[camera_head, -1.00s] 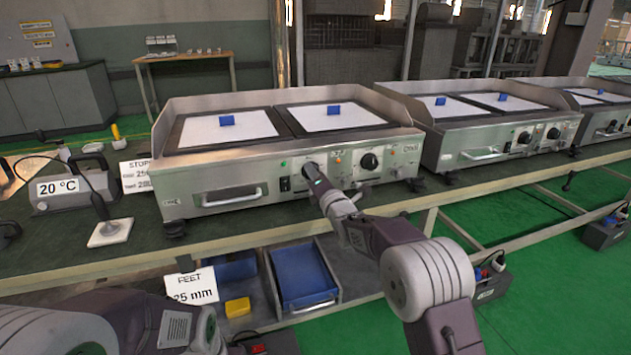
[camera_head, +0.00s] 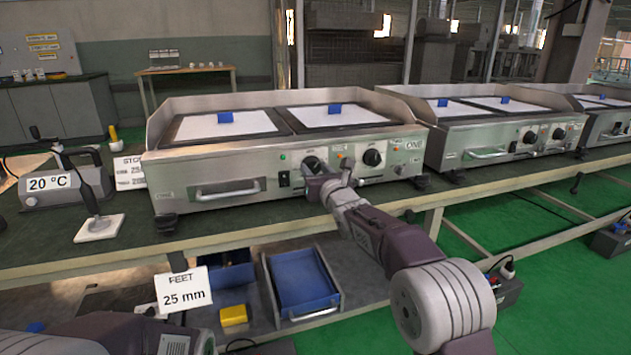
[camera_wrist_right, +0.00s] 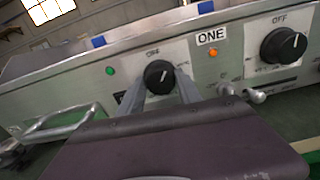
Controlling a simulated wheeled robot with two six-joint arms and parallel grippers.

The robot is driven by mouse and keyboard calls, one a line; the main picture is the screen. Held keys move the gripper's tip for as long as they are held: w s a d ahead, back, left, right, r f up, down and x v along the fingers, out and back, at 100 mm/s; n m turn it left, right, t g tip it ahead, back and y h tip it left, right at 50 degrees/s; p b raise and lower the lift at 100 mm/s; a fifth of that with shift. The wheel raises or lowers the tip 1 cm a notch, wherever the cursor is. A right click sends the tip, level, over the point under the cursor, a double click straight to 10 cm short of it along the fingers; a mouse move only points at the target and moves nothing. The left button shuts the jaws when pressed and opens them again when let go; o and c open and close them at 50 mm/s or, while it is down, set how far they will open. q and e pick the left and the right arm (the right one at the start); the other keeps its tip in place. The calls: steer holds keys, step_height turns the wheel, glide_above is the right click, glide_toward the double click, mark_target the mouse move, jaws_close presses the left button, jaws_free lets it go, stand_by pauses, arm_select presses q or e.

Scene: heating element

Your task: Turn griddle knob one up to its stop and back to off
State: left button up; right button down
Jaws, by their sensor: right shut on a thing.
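The griddle (camera_head: 230,175) stands on the bench, with a black left knob (camera_head: 312,165) and a black right knob (camera_head: 372,157) on its front panel. My right gripper (camera_head: 318,174) is at the left knob. In the right wrist view its fingers (camera_wrist_right: 160,92) flank this knob (camera_wrist_right: 158,73), shut on it and hiding its lower sides. The knob's white pointer slants up and right, a little right of the label above it. A "ONE" label (camera_wrist_right: 210,37) is right of it. The right knob (camera_wrist_right: 283,45) is free. My left gripper is outside the view; only its arm shows at bottom left.
A green lamp (camera_wrist_right: 110,70) and orange lamp (camera_wrist_right: 213,53) flank the gripped knob. A drawer handle (camera_head: 228,190) sticks out left. Below are a blue tray (camera_head: 302,278) and a "FEET 25 mm" card (camera_head: 183,289). A second griddle (camera_head: 500,140) stands right.

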steer(key=n+b, duration=0.1)
steer(key=b, duration=0.1)
steer(key=n+b, duration=0.2)
steer(key=shift+f+n, duration=0.3)
steer(key=shift+f, duration=0.1)
steer(key=shift+r+n+b, duration=0.1)
steer(key=shift+n+b, duration=0.55)
steer(key=shift+n, duration=0.05)
steer(key=shift+r+n+b, duration=0.15)
steer(key=shift+n+b, duration=0.25)
steer(key=shift+n, duration=0.6)
steer(key=c, duration=0.8)
jaws_free()
